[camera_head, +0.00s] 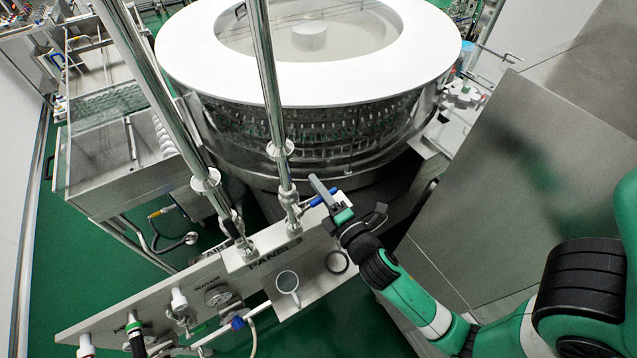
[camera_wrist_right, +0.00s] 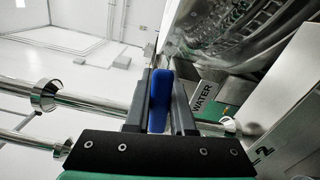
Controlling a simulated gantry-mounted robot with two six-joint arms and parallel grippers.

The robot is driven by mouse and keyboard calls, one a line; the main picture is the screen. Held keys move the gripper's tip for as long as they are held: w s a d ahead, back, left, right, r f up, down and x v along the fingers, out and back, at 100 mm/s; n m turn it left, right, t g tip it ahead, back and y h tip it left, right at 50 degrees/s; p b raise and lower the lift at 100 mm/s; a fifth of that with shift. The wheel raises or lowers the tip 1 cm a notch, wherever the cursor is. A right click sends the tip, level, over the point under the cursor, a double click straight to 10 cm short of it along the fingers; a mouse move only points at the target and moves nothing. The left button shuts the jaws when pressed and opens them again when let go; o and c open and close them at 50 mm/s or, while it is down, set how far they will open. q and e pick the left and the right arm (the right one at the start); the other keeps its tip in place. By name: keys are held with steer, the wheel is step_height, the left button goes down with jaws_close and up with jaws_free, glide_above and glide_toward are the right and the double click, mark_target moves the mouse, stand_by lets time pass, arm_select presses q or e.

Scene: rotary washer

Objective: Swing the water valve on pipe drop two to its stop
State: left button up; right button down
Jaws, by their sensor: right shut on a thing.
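The water valve's blue handle (camera_head: 323,197) is beside the lower end of the right-hand steel pipe drop (camera_head: 273,110). My right gripper (camera_head: 327,193) reaches it from the right and is shut on it. In the right wrist view the blue handle (camera_wrist_right: 160,98) stands upright between the two dark fingers (camera_wrist_right: 160,100). A WATER label (camera_wrist_right: 204,98) is just right of the fingers, and a large 2 shows on the panel below right. The valve body is mostly hidden by the gripper. My left gripper is not in view.
A left-hand steel pipe (camera_head: 160,95) stands beside the drop. The round washer (camera_head: 310,90) is behind. A grey cabinet (camera_head: 540,170) stands close on the right.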

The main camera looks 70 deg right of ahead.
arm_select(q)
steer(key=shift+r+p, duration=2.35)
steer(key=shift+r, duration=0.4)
arm_select(e)
steer(key=shift+w+a+r+n, duration=0.15)
steer(key=shift+r+n, duration=0.35)
steer(key=shift+n, duration=0.35)
steer(key=shift+w+a+r+n, duration=0.1)
steer(key=shift+a+r+n, duration=0.1)
steer(key=shift+r+n, duration=0.45)
steer(key=shift+w+a+r+n, duration=0.15)
steer(key=shift+r+n, duration=0.2)
steer(key=shift+n, duration=0.65)
steer(key=c, duration=0.8)
jaws_free()
steer(key=shift+o, duration=0.2)
steer(key=shift+f, duration=0.1)
arm_select(q)
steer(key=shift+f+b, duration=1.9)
steer(key=shift+b, duration=0.05)
arm_select(e)
steer(key=v, duration=1.1)
steer(key=shift+s+a, duration=0.2)
steer(key=shift+s, duration=0.1)
